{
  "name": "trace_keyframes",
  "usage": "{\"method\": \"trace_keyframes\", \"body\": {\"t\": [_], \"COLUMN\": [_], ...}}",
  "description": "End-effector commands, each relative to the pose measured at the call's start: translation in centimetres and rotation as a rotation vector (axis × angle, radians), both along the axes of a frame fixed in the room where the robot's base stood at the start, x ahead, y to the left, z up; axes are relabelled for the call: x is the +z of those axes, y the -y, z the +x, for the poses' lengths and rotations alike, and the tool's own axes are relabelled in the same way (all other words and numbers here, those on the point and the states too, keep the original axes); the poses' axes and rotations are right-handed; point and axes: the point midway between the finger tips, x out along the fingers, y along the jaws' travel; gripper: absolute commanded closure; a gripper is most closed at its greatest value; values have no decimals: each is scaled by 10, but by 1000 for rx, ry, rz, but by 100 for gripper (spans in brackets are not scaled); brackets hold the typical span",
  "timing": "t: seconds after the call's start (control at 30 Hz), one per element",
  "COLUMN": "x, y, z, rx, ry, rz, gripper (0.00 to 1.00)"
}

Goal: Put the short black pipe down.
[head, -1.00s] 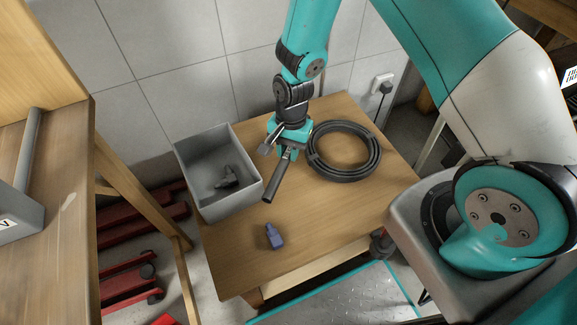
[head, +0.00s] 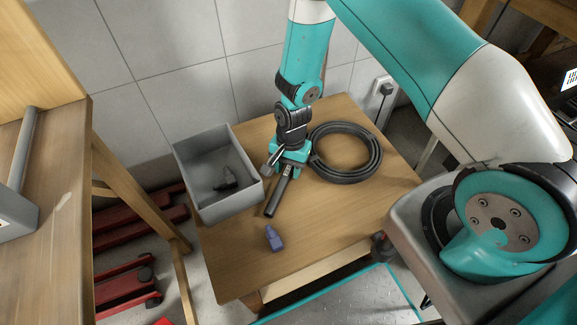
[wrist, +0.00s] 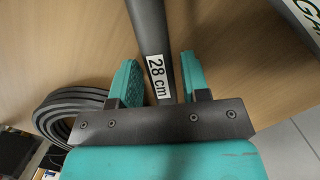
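The short black pipe (head: 279,194) lies on or just above the wooden table, slanting between the grey bin and the coiled hose. In the wrist view the pipe (wrist: 150,25) carries a white "28 cm" label and runs between the two teal fingers. My gripper (head: 284,170) points down over the pipe's far part. In the wrist view my gripper (wrist: 161,75) stands open, with a narrow gap on each side of the pipe. The pipe's far end is hidden under the gripper.
A grey bin (head: 215,210) with a dark fitting (head: 229,179) inside stands left of the pipe. A coiled black hose (head: 345,178) lies to the right. A small blue object (head: 274,238) lies in front. The table's front right (head: 325,220) is clear.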

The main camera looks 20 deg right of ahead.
Motion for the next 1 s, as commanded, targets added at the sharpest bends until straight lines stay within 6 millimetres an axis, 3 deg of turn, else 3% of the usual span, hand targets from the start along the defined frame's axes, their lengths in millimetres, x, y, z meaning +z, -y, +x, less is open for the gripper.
{"method": "trace_keyframes", "body": {"t": [0.37,0.47,0.8,1.0], "x": [7,19,92,117], "y": [0,1,9,12], "z": [1,3,10,12], "rx": [0,0,-1,0], "ry": [1,4,5,2], "rz": [0,1,1,1], "gripper": [50,50,50,50]}}
